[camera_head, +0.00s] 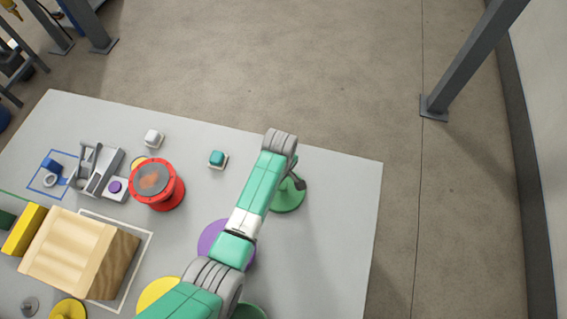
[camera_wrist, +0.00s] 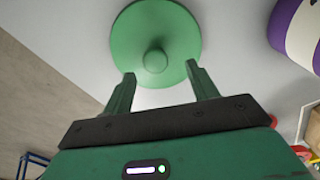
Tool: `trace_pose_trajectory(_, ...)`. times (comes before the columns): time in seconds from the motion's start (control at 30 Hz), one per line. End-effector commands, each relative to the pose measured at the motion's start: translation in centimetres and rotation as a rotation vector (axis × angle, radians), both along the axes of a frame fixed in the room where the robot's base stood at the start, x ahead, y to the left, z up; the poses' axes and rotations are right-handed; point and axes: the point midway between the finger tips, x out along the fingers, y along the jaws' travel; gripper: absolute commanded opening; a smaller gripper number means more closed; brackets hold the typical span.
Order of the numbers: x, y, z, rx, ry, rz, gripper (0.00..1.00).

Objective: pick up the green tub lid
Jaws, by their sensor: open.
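The green tub lid (camera_wrist: 128,32) is a round flat disc with a small knob at its centre, near the top of the wrist view. In the head view the lid (camera_head: 288,203) lies on the grey table, partly hidden by my arm. My gripper (camera_wrist: 160,72) is open and empty. In the wrist view its two fingertips overlap the near edge of the lid, one on each side of the knob's line, with the knob just beyond them. I cannot tell how high the fingers are above the lid.
A purple-and-white round thing (camera_wrist: 288,28) stands beside the lid. In the head view a purple disc (camera_head: 209,236) shows by my arm. A red spool (camera_head: 172,192), a teal button (camera_head: 217,158) and a wooden block (camera_head: 75,250) lie further left. The table right of the lid is clear.

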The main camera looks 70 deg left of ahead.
Motion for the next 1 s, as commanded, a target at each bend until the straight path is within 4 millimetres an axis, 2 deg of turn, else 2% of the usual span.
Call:
trace_pose_trajectory(0.17,0.1,0.1,-0.9,0.002,-0.001,-0.001,0.58)
trace_pose_trajectory(0.43,0.3,0.6,-5.6,0.001,0.0,-0.002,0.58)
trace_pose_trajectory(0.67,0.3,0.6,-5.5,0.002,-0.002,-0.002,0.58)
trace_pose_trajectory(0.9,0.3,0.5,-5.5,0.002,-0.002,-0.003,0.11)
trace_pose_trajectory(1.0,0.3,0.5,-5.5,0.002,-0.002,-0.003,0.1)
